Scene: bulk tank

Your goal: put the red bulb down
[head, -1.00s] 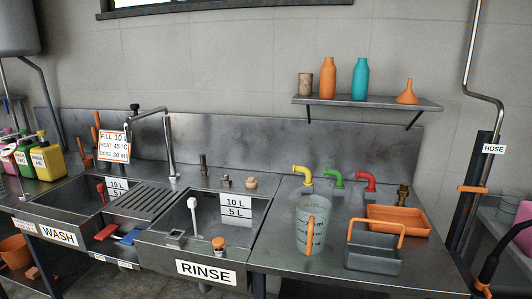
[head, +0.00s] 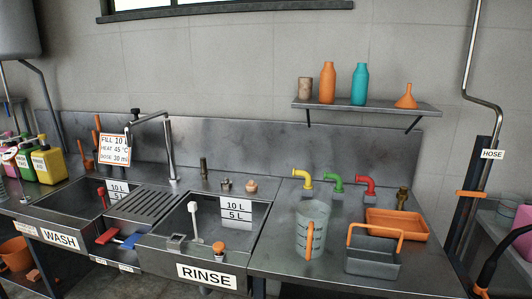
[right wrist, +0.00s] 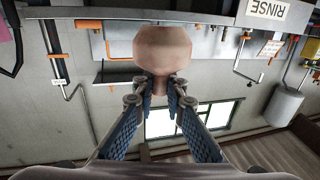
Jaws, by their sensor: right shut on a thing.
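In the right wrist view my right gripper (right wrist: 158,88) is shut on a round, dull pinkish-brown bulb (right wrist: 163,46). The fingers grip its narrow neck, and the round body points away from the gripper. Neither gripper shows in the head view, and the held bulb cannot be made out there. A small tan bulb-shaped piece (head: 251,185) stands on the rear ledge of the rinse sink in the head view. My left gripper is in no view.
The rinse sink (head: 182,220) lies at the centre. To its right on the steel counter (head: 275,259) stand a clear jug (head: 311,230), a grey caddy (head: 372,262) and an orange tray (head: 398,224). Bare counter lies in front of the jug. A shelf (head: 370,105) hangs above.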

